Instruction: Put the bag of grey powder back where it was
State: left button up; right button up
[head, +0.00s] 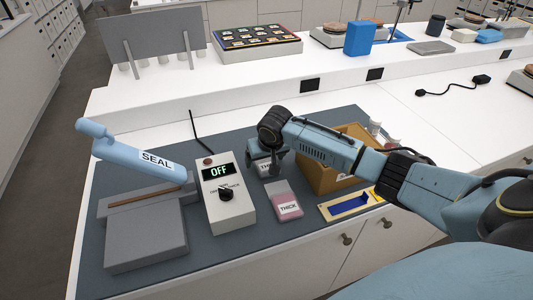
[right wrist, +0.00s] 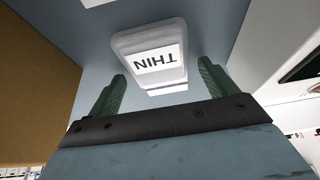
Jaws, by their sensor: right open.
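A pale grey bag with a white label (head: 264,169) lies on the dark mat, partly hidden by my right gripper (head: 273,163). In the right wrist view the bag (right wrist: 150,44) reads THIN and lies just beyond the fingertips, in line with the gap between them. My right gripper is open, its two green fingers (right wrist: 161,75) apart with nothing held. A pink bag labelled THICK (head: 285,205) lies on the mat in front of the grey one. My left gripper is not in view.
A sealing device with a blue SEAL lever (head: 135,150) and a control box showing OFF (head: 227,205) stand left. A tan bin (head: 322,176) stands right of the gripper, with a yellow-framed blue tray (head: 350,205) before it. Mat near the front edge is clear.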

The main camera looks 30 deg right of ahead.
jog(key=p+v, duration=0.1)
jog(key=v, duration=1.1)
jog(key=shift+s+f, duration=0.1)
jog(key=shift+s, duration=0.05)
